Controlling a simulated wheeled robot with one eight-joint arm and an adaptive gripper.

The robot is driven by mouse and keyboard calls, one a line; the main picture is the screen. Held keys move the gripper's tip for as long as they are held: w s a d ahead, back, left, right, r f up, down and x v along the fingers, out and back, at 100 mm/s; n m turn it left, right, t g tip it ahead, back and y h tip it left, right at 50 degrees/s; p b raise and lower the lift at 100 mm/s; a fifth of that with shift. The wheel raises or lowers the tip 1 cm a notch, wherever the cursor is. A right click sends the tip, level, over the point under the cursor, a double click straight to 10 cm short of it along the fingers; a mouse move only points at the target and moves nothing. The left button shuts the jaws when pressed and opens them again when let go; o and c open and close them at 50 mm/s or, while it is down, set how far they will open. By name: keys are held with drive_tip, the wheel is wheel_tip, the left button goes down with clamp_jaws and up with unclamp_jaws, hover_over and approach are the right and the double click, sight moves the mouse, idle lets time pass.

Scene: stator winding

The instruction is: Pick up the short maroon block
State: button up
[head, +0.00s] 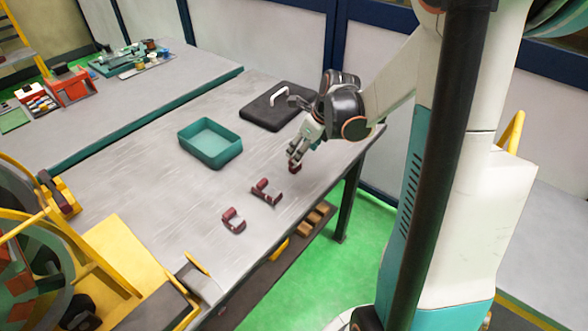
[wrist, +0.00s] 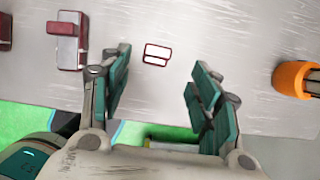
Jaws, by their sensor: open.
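The short maroon block (head: 296,168) lies on the grey table near its right edge, partly hidden under my gripper in the head view. In the wrist view the block (wrist: 157,54) shows a pale top with maroon edges and lies between the lines of my two fingers, just beyond the tips. My gripper (head: 296,153) points down above the block. In the wrist view my gripper (wrist: 160,75) is open, with nothing between its teal-padded fingers. Whether the fingertips are level with the block I cannot tell.
Two larger maroon pieces, a middle one (head: 266,191) and a nearer one (head: 233,220), lie in a row toward the front. A teal tray (head: 211,158) and a black case (head: 262,115) stand behind. An orange object (wrist: 297,78) is right in the wrist view.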

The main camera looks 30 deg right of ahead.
drive_tip(key=b+x, duration=0.1)
drive_tip(key=x, duration=0.2)
drive_tip(key=b+x, duration=0.2)
drive_tip(key=x, duration=0.2)
drive_tip(key=shift+w+a+f, duration=0.1)
drive_tip(key=shift+a, duration=0.15)
clamp_jaws()
